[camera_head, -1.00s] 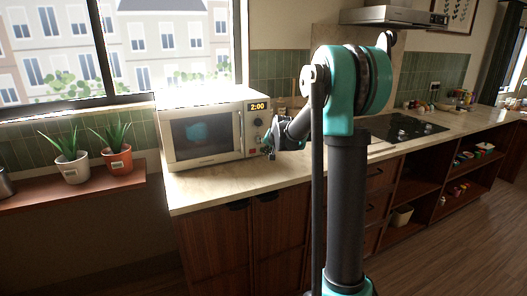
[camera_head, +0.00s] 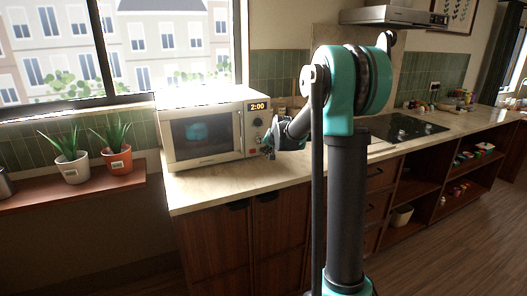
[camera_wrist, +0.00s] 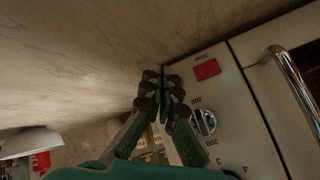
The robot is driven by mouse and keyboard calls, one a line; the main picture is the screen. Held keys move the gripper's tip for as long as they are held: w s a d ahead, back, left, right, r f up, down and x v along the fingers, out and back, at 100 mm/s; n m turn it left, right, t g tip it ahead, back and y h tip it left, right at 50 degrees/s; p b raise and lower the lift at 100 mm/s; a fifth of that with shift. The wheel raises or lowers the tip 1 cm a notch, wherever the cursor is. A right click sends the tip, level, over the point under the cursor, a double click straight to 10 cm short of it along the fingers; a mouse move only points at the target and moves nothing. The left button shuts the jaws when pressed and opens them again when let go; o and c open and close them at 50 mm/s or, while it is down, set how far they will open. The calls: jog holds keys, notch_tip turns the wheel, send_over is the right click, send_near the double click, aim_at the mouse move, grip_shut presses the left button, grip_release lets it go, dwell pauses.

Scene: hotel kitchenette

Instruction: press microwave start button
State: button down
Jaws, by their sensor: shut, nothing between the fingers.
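The cream microwave (camera_head: 205,161) stands on the counter, door closed, its display (camera_head: 258,106) reading 2:00. A teal object (camera_head: 196,131) shows through its window. The wrist view shows the control panel upside down, with a red button (camera_wrist: 207,70) labelled what looks like STOP and a round knob (camera_wrist: 208,120). My gripper (camera_head: 270,153) is at the lower right of the panel. In the wrist view my gripper (camera_wrist: 163,76) is shut and empty, its tips at the panel's edge beside the red button. No start button is clearly visible; the fingers cover part of the panel. Contact cannot be told.
The chrome door handle (camera_wrist: 288,82) stands out from the microwave. Bare counter (camera_head: 195,199) lies in front of it. A black cooktop (camera_head: 408,127) is to the right. Two potted plants stand on the ledge (camera_head: 110,187) at left.

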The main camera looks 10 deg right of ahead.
jog(key=shift+w, duration=0.1)
dwell(0.3)
jog(key=shift+w+a, duration=0.15)
jog(key=shift+w, duration=0.15)
